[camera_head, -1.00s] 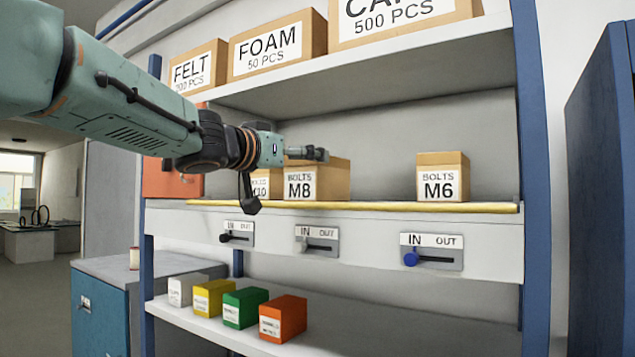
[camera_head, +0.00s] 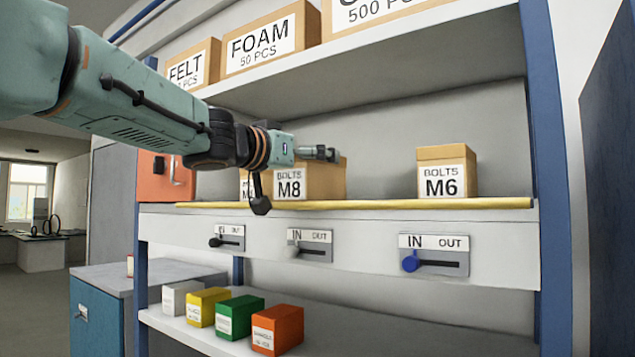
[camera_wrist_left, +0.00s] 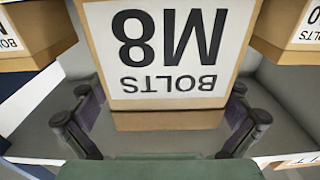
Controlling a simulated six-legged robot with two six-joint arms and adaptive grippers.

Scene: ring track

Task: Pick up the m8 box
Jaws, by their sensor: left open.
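The m8 box (camera_head: 297,187) is a brown carton with a white label reading BOLTS M8. It stands on the middle shelf, left of centre in the head view. My left gripper (camera_head: 331,154) is in front of its upper part and hides some of its top. In the left wrist view the m8 box (camera_wrist_left: 170,50) appears upside down and large, close ahead. The left gripper (camera_wrist_left: 160,120) is open there, one finger towards each side of the box's top edge. I cannot tell whether the fingers touch it. My right gripper is not in view.
The M6 box (camera_head: 446,172) stands to the right on the same shelf, with clear room between. The M10 box (camera_head: 249,186) stands close on the left. A yellow strip (camera_head: 400,204) runs along the shelf edge. The upper shelf (camera_head: 380,63) holds larger cartons.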

